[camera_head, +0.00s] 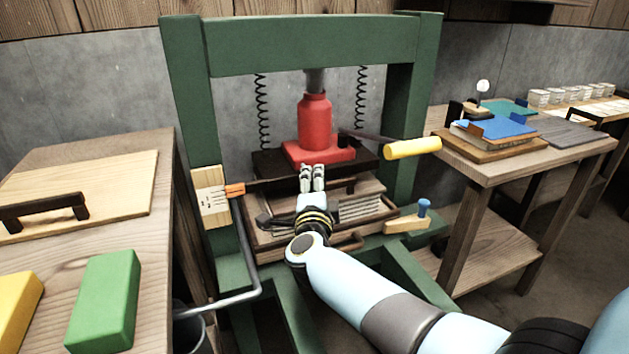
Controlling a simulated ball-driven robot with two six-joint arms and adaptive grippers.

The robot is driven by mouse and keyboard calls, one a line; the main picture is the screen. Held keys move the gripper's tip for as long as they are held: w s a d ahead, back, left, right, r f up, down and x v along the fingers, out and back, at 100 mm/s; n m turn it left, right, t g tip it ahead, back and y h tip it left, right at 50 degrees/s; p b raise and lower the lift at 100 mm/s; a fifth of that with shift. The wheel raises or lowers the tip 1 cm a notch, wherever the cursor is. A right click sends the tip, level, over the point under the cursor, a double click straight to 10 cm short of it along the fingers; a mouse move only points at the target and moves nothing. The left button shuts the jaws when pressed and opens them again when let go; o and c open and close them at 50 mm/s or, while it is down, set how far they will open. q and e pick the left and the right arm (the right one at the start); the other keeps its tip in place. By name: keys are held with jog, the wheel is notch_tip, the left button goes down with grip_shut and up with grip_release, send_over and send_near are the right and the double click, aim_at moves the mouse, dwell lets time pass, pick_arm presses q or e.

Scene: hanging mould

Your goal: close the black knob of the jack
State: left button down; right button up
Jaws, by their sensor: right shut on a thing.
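The red jack (315,122) stands upright on a dark plate (268,161) inside the green press frame. The jack's lever with a yellow handle (412,148) sticks out to the right. My right gripper (312,170) reaches in from the lower right, its two fingertips close together at the front of the jack's red base. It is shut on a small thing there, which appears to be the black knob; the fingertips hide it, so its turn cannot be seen. My left gripper is not in view.
The green frame (185,110) has posts on both sides of my arm. Below the gripper is a wooden tray (265,243). A gauge board (211,196) with an orange pointer is at the left. A blue-knobbed wooden piece (408,223) sits at the right. Tables stand on both sides.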

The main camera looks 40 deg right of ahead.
jog(key=shift+f, duration=0.15)
jog(key=o, duration=1.2)
jog(key=shift+s+a, duration=0.15)
jog(key=shift+s, duration=0.1)
jog(key=v, duration=0.7)
